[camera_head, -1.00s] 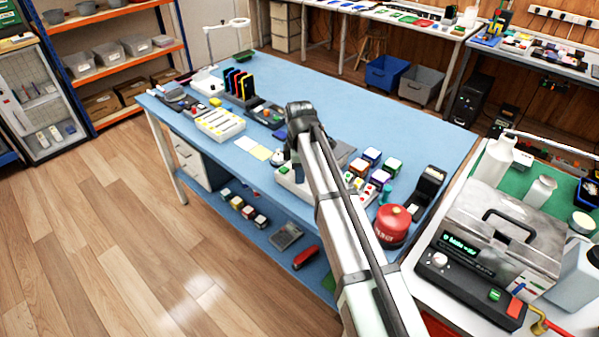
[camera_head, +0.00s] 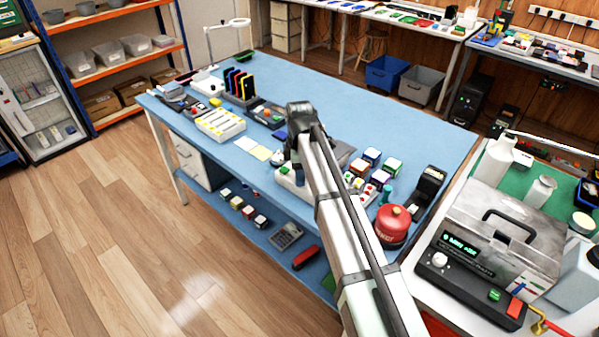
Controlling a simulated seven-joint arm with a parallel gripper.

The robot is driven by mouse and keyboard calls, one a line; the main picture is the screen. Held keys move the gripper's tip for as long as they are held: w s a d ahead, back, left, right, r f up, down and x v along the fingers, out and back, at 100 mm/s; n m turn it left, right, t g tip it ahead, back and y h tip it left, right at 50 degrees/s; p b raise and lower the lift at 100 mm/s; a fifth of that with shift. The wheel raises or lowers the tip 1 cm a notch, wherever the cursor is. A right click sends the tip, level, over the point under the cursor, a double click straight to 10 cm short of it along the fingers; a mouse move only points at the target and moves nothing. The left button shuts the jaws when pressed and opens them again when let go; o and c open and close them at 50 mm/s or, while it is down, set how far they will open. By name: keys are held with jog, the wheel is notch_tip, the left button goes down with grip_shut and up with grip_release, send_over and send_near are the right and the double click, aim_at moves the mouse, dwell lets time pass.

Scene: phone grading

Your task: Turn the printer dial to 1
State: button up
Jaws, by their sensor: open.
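My gripper (camera_head: 298,174) is at the end of my arm, pointing down over the front middle of the blue table (camera_head: 330,95). It is open, but its fingers are small and partly hidden by my arm. Just below it is a low white device (camera_head: 286,182), mostly covered by the gripper and arm; I cannot tell whether they touch. A black device like a label printer (camera_head: 430,183) stands at the table's right end. No printer dial or number 1 can be made out. A white knob (camera_head: 439,260) shows on a black-fronted machine (camera_head: 470,282) at lower right.
Several small coloured boxes (camera_head: 371,156) and a red canister (camera_head: 392,224) stand right of my arm. The table's back middle is clear.

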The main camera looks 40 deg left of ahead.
notch_tip(320, 180, up, 14)
dwell(0.6)
jog(key=shift+f, duration=0.15)
dwell(0.3)
